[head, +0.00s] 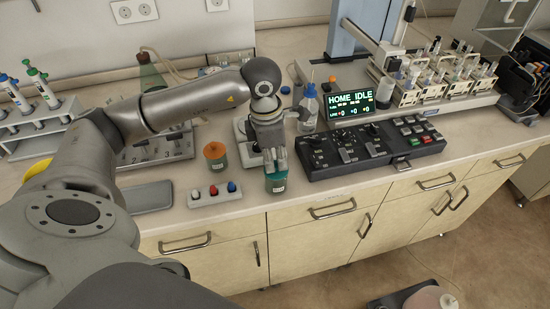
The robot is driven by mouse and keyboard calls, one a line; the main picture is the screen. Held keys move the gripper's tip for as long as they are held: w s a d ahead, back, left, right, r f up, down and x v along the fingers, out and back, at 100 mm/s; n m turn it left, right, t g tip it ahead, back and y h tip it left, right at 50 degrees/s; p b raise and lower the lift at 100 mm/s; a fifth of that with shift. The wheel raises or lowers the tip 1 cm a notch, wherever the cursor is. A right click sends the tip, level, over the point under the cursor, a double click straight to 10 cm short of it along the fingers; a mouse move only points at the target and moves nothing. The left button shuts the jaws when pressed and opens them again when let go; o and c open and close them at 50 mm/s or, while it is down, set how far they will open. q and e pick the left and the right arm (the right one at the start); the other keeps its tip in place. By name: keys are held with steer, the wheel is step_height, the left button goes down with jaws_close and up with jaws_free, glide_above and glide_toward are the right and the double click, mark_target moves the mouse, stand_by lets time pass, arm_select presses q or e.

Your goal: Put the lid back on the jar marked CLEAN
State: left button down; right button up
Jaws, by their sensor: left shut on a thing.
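A jar with a greenish label (276,185) stands near the front edge of the counter. My left gripper (275,168) points down at the top of this jar and is shut on what looks like its lid; the fingers hide most of the lid. Whether the lid sits fully on the rim cannot be told. The words on both labels are too small to read. My right gripper is not in view.
A small block with coloured knobs (214,194) lies left of the gripped jar. A black control panel (370,146) is close on its right. A squeeze bottle (308,108) and display (352,104) stand behind. A tube rack (40,125) is far left.

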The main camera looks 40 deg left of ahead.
arm_select(q)
steer(key=shift+f+b, duration=0.2)
steer(key=shift+b, duration=0.4)
stand_by(0.7)
stand_by(0.4)
steer(key=c, duration=0.9)
jaws_free()
steer(key=shift+r, duration=0.1)
steer(key=shift+r+p, duration=2.1)
steer(key=shift+r, duration=1.35)
